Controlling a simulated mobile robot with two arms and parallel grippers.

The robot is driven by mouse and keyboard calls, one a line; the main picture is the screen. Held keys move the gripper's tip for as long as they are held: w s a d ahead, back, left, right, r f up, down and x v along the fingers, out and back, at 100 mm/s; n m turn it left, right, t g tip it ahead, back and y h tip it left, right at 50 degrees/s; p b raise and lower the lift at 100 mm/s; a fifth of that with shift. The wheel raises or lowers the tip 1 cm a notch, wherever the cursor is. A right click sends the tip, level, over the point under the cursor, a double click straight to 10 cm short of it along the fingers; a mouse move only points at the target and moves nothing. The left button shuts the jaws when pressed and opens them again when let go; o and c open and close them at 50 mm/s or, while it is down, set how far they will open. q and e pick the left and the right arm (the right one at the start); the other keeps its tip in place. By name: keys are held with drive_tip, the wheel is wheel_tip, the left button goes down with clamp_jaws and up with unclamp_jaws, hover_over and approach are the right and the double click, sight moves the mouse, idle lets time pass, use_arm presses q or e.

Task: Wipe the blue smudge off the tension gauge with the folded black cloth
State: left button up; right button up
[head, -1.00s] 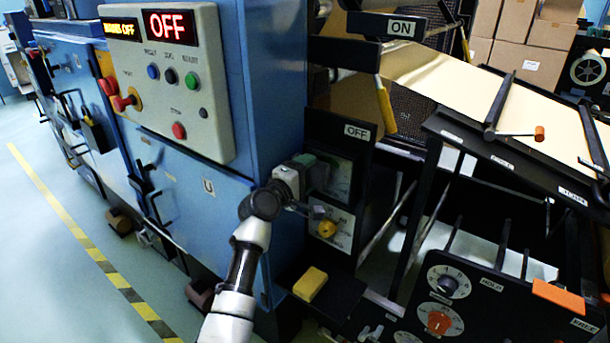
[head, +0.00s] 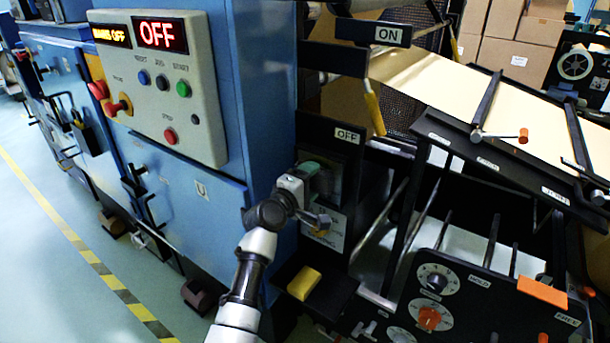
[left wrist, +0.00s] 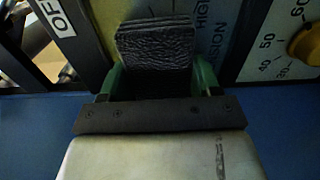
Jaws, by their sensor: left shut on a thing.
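My left gripper (head: 312,172) is shut on the folded black cloth (left wrist: 155,45), which stands up between the green fingers in the left wrist view. The gripper is in front of the tension gauge (head: 349,176), below the OFF label. In the left wrist view the gauge face (left wrist: 222,25) lies behind the cloth, with the printed words HIGH and TENSION partly showing. I cannot tell whether the cloth touches the face. The blue smudge does not show; the cloth and gripper cover part of the gauge. My right gripper is not in view.
A yellow dial knob (left wrist: 306,44) sits close to the right of the gauge in the wrist view. A yellow block (head: 304,283) lies on a black ledge below. A blue cabinet (head: 190,200) with a button panel (head: 160,85) stands left; a dial panel (head: 465,310) stands right.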

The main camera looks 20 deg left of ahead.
sight(322, 186)
use_arm(q)
drive_tip(key=shift+d, duration=0.2)
drive_tip(key=shift+s+d+p, duration=0.3)
drive_tip(key=shift+d+p, duration=0.3)
drive_tip(key=shift+d, duration=0.3)
drive_tip(key=shift+s+d+p, duration=0.3)
drive_tip(key=shift+d+p, duration=0.25)
drive_tip(key=shift+d, duration=0.3)
drive_tip(key=shift+a, duration=0.15)
drive_tip(key=shift+w+a, duration=0.15)
drive_tip(key=shift+a, duration=0.05)
drive_tip(key=shift+w+a+b, duration=0.3)
drive_tip(key=shift+a+b, duration=0.1)
drive_tip(key=shift+a, duration=0.4)
drive_tip(key=shift+w+a+b, duration=0.25)
drive_tip(key=shift+a+b, duration=0.1)
drive_tip(key=shift+a, duration=0.4)
drive_tip(key=shift+w+a+f+b, duration=0.1)
drive_tip(key=shift+w+a+b, duration=0.2)
drive_tip(key=shift+a, duration=0.35)
drive_tip(key=shift+w+a+b, duration=0.15)
drive_tip(key=shift+a+b, duration=0.15)
drive_tip(key=shift+a, duration=0.35)
drive_tip(key=shift+w+a, duration=0.15)
drive_tip(key=shift+a, duration=0.25)
